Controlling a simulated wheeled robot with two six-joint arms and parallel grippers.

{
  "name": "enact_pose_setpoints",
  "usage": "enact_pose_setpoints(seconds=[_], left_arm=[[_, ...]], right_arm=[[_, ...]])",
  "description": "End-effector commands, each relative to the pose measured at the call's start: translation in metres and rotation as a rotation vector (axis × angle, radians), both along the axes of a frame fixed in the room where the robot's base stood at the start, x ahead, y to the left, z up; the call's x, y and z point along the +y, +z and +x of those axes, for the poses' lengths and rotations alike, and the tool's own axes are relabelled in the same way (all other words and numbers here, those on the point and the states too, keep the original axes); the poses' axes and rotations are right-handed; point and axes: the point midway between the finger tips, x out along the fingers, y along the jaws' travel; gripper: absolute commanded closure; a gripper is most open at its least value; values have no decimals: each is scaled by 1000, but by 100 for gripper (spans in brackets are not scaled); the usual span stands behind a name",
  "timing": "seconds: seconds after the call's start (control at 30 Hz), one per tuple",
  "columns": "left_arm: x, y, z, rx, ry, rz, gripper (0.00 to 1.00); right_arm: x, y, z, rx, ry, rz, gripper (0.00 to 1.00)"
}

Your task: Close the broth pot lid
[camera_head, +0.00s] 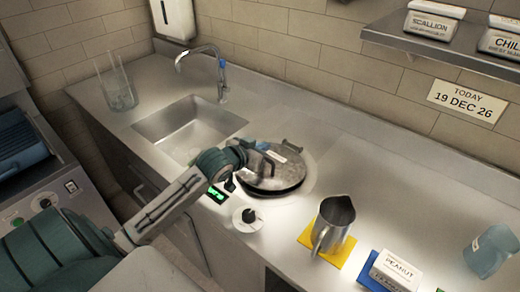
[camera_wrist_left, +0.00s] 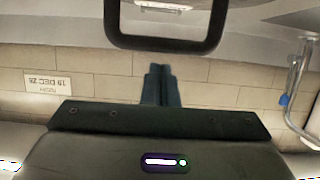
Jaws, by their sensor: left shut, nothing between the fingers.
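The broth pot lid (camera_head: 285,175) is a round metal disc on the pot set into the counter. It lies nearly flat over the pot, with a dark edge (camera_head: 282,192) along its front; I cannot tell whether it is fully seated. My left gripper (camera_head: 266,158) is at the lid's left side, close above it, and hides part of it. In the left wrist view its fingers (camera_wrist_left: 161,85) are together and empty. A dark squared loop, probably the lid handle (camera_wrist_left: 160,43), shows just ahead of the fingertips; contact is unclear. My right gripper is not in view.
A dial (camera_head: 249,215) and a green display (camera_head: 216,194) sit in front of the pot. A metal jug (camera_head: 335,213) stands on a yellow mat (camera_head: 345,251) to the right, near a peanut tub (camera_head: 396,270). The sink (camera_head: 188,125) and tap (camera_head: 221,75) are behind left.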

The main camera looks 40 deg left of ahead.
Motion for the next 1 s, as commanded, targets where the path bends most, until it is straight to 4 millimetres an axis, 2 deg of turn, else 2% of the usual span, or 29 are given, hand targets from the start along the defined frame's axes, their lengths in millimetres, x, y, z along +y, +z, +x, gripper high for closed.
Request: enact_pose_setpoints(seconds=[0.2, 0.57, 0.8, 1.0], left_arm=[[1, -11, -9, 1, 0, 0, 100], [1, -12, -10, 0, 0, -1, 100], [1, -35, -20, 3, 1, -3, 100], [2, -38, -21, 4, 1, -3, 100]], right_arm=[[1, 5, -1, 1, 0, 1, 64], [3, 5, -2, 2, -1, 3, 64], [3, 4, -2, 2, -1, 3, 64], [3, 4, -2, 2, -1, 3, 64]])
